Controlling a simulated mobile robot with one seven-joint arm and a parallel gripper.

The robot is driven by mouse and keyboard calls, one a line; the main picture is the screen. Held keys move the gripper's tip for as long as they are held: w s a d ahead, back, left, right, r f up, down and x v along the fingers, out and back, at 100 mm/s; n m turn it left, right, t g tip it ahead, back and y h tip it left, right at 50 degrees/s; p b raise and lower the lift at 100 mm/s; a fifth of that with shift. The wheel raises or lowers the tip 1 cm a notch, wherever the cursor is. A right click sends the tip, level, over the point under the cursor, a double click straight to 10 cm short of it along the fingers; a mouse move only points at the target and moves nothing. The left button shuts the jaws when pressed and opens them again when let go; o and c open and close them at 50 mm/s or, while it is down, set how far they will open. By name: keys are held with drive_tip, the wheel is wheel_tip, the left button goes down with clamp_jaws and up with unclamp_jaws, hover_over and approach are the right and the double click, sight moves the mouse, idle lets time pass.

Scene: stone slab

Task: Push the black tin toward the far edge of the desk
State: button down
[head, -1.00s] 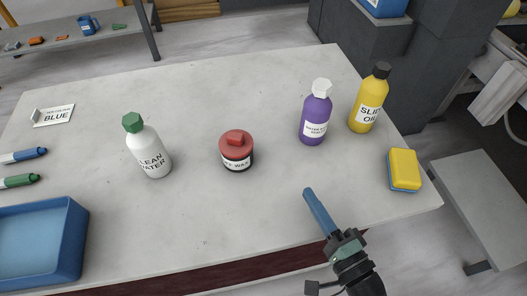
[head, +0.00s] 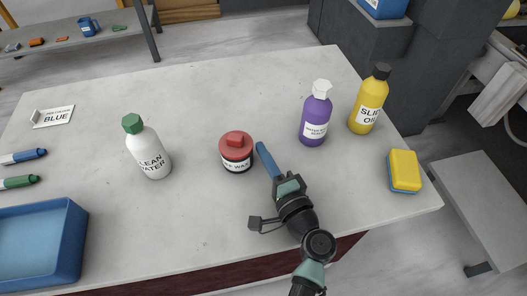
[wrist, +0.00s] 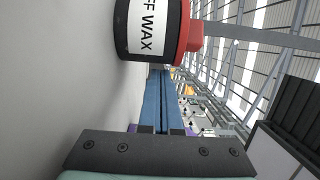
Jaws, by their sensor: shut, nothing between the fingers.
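The black tin (head: 237,154) has a red lid and a white label reading "WAX". It stands upright near the middle of the stone-topped desk (head: 200,225). In the wrist view the tin (wrist: 150,28) fills the top, its lid to the right. My gripper (head: 262,148) has blue fingers, shut together and empty. The fingertips are low, just right of the tin in the head view, and the arm comes from the near edge. In the wrist view the fingers (wrist: 164,78) point toward the tin and its body overlaps their tips. I cannot tell whether they touch.
A white bottle (head: 150,155) stands left of the tin. A purple bottle (head: 314,117), a yellow bottle (head: 366,104) and a yellow-blue sponge (head: 404,171) are to the right. A blue tray (head: 68,240) and markers lie left. The desk behind the tin is clear.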

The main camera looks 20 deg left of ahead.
idle(0.3)
drive_tip(key=shift+s+a, duration=0.65)
drive_tip(key=shift+a, duration=0.35)
drive_tip(key=shift+w+d, duration=0.1)
